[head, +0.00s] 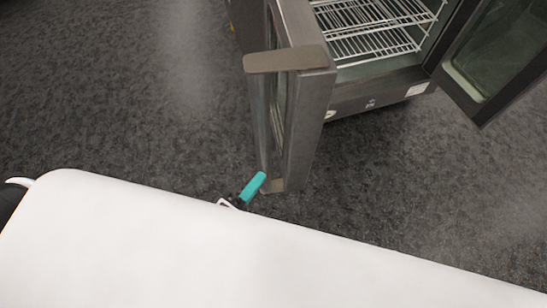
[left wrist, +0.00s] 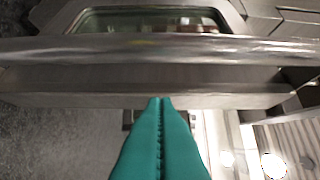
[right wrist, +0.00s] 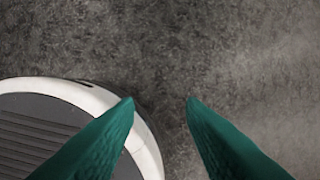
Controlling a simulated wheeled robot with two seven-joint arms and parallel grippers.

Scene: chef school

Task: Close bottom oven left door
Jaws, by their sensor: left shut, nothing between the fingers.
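The left oven door (head: 305,125) stands open, swung out toward me, with a metal handle (head: 285,59) along its outer side. My left gripper (head: 260,178) has teal fingers, shut and empty, low beside the near end of this door. In the left wrist view, the left fingertips (left wrist: 161,100) point at the door's metal edge (left wrist: 200,87), with the handle bar (left wrist: 160,48) crossing beyond. I cannot tell whether they touch the door. My right gripper (right wrist: 161,102) shows only in the right wrist view, open and empty above the floor.
The oven (head: 350,100) is open, with wire racks (head: 370,25) inside. Its right door (head: 497,50) also stands open. Dark speckled floor (head: 120,90) is free to the left and in front. A white part of my own body fills the bottom of the head view.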

